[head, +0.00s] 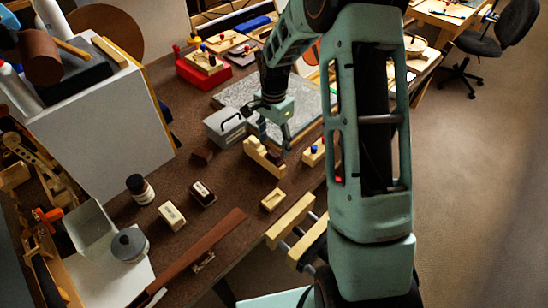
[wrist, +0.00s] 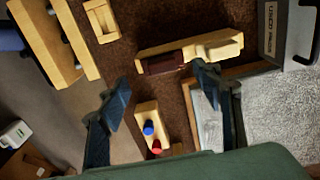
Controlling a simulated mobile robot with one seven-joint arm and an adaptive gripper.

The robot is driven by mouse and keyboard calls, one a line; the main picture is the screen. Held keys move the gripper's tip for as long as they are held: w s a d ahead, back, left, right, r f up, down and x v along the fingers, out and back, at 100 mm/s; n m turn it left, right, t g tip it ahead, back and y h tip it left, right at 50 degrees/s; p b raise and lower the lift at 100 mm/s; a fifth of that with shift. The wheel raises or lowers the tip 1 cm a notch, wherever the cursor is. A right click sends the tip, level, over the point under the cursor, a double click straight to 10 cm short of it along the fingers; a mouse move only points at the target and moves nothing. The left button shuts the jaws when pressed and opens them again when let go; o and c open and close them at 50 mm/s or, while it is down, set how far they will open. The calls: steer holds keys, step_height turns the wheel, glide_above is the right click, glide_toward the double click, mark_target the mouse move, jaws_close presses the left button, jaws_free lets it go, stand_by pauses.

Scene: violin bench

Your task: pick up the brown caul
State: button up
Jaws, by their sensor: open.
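In the wrist view a dark red-brown block (wrist: 163,63), seemingly the brown caul, lies on the bench along the near side of a long pale wooden piece (wrist: 205,47). It looks close against that piece; I cannot tell if they touch. My gripper (wrist: 163,80) is open and empty, with one finger to the left of the block and the other to its right in the picture. In the head view my gripper (head: 284,142) hangs above the bench beside the pale wooden piece (head: 262,155). I cannot make out the block clearly there.
A small block with blue and red knobs (wrist: 147,118) lies near the fingers. A grey metal box (head: 224,127) and a grey slab are close by. A small wooden box (head: 273,200) and a wooden vise (head: 290,222) are nearer the bench edge.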

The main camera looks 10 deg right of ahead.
mark_target(275, 153)
steer(key=shift+w+d+f+p, duration=0.15)
steer(key=shift+f+p, duration=0.1)
steer(key=shift+f, duration=1.3)
steer(key=shift+w+d+f+p, duration=0.15)
steer(key=shift+f+p, duration=0.1)
steer(key=shift+f, duration=1.25)
steer(key=shift+a, duration=0.1)
steer(key=c, duration=0.9)
